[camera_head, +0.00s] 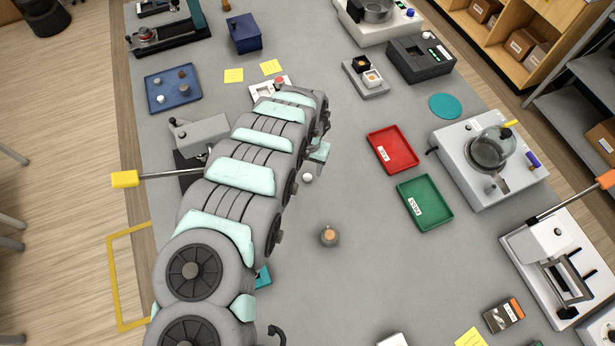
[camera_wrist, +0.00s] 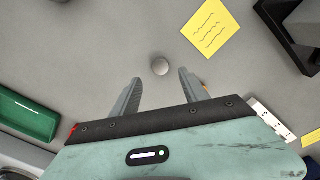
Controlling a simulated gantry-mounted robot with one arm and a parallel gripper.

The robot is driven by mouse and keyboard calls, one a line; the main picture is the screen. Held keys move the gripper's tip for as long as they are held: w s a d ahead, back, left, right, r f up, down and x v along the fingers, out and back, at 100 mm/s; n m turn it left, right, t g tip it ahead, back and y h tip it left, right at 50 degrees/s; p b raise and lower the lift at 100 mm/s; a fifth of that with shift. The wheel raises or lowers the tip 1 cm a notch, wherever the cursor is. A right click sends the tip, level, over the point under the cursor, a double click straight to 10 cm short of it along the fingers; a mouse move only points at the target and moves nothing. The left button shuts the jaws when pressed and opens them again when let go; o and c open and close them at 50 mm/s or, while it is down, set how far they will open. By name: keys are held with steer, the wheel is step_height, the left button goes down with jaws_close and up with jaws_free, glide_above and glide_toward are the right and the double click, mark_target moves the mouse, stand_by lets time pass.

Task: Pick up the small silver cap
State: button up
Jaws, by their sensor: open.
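The small silver cap (camera_wrist: 160,67) is a round, pale grey piece on the grey bench top. In the wrist view it lies just beyond the fingertips of my gripper (camera_wrist: 160,77), about midway between them. The fingers are apart and nothing is held. In the head view the cap (camera_head: 307,178) shows as a small light disc just below my gripper (camera_head: 318,162), which is partly hidden by my arm. I cannot tell how high the fingertips are above the bench.
A red tray (camera_head: 393,149) and a green tray (camera_head: 425,202) lie to the right. A brown-topped round piece (camera_head: 329,236) stands nearer on the bench.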

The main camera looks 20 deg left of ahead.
mark_target(307, 178)
steer(key=shift+s+f+p, duration=0.15)
steer(key=shift+f+p, duration=0.05)
steer(key=shift+f, duration=0.8)
steer(key=shift+s+f+p, duration=0.15)
steer(key=shift+f, duration=1.5)
jaws_close()
